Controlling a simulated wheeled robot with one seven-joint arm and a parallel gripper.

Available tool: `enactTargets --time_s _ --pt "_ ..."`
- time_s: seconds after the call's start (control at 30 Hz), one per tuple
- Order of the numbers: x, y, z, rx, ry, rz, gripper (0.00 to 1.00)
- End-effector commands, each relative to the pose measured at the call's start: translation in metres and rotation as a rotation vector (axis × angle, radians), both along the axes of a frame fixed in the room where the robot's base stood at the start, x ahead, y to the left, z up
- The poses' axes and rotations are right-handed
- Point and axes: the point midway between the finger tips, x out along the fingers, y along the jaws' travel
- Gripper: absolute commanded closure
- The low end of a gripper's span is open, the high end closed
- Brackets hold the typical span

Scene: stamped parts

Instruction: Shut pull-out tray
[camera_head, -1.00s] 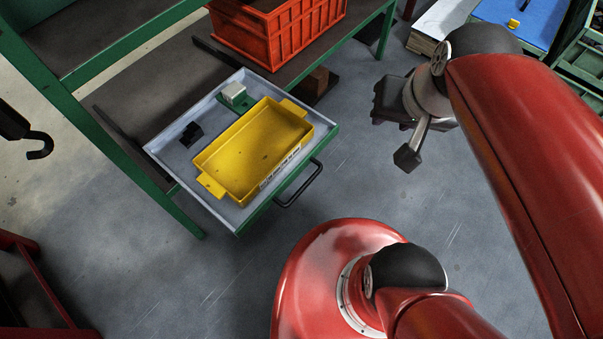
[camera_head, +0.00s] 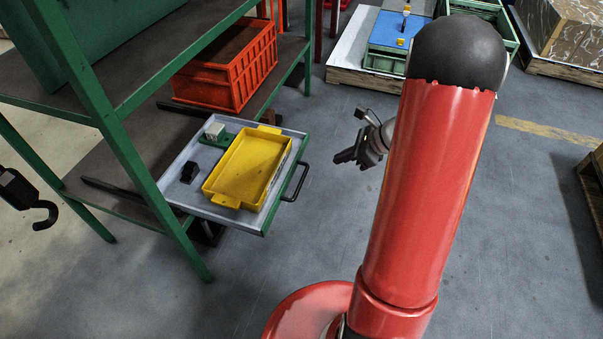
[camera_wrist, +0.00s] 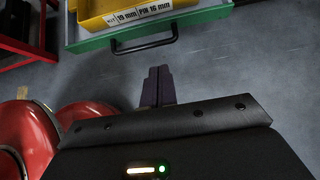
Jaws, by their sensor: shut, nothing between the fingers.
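The pull-out tray (camera_head: 218,213) is grey with a green front edge and stands out from the green rack. Its black handle (camera_head: 297,182) is on the front, and it also shows in the wrist view (camera_wrist: 146,46). A yellow bin (camera_head: 245,172), a pale block (camera_head: 214,131) on a green base and a small black part (camera_head: 189,172) are in the tray. My gripper (camera_head: 345,158) is to the right of the handle, apart from it. In the wrist view its fingers (camera_wrist: 158,86) are together and empty, pointing toward the handle with a gap between.
An orange crate (camera_head: 225,70) sits on the rack shelf behind the tray. A black hook (camera_head: 40,213) hangs at the left. A pallet with a blue-topped box (camera_head: 395,32) stands at the back. Grey floor in front of the tray is clear.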

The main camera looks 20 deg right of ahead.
Motion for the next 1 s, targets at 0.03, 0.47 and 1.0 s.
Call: enactTargets --time_s 0.03,0.47,1.0 --pt "0.002 0.000 -0.003 0.005 0.003 -0.007 1.00" --pt "0.033 0.046 -0.059 0.005 0.005 -0.001 1.00" --pt "0.065 0.089 -0.071 0.001 0.000 -0.002 1.00"
